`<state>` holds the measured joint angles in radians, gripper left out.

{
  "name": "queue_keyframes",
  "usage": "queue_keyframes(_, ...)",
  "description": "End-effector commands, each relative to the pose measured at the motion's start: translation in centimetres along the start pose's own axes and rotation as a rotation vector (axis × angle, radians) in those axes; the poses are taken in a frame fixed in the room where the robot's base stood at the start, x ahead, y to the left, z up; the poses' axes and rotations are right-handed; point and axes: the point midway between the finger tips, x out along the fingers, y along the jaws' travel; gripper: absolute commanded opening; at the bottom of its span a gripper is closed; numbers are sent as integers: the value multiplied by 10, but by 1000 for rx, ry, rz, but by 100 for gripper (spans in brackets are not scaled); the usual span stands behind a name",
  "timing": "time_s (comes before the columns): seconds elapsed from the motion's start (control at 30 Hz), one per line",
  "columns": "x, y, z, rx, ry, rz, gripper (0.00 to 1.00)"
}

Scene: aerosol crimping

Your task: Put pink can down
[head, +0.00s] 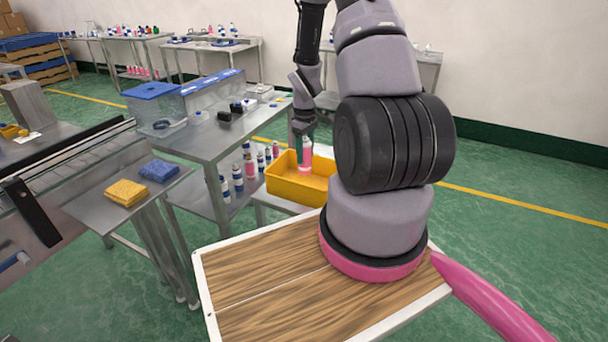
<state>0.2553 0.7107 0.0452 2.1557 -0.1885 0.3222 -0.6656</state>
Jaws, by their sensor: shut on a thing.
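The pink can (305,167) is upright, with a pale band near its lower end. My gripper (303,138) is above it, shut on its upper part, and hides the top of the can. The can shows in front of the inside back wall of a yellow bin (290,191). I cannot tell whether its base touches the bin floor. The bin stands on a small metal stand to the right of the metal table.
The metal table (215,140) holds a blue-lidded clear box (153,90) and small black items. Several cans (238,176) stand on its lower shelf, close left of the bin. Green floor is open at right.

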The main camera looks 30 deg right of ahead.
Motion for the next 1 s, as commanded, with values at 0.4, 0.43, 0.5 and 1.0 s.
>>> queue_keyframes(0.4,49,-1,0,-1,-2,-2,0)
queue_keyframes(0.43,54,-1,0,-1,-1,-1,0)
queue_keyframes(0.5,64,-1,0,0,-1,-2,0)
queue_keyframes(1.0,70,0,-1,1,1,1,84)
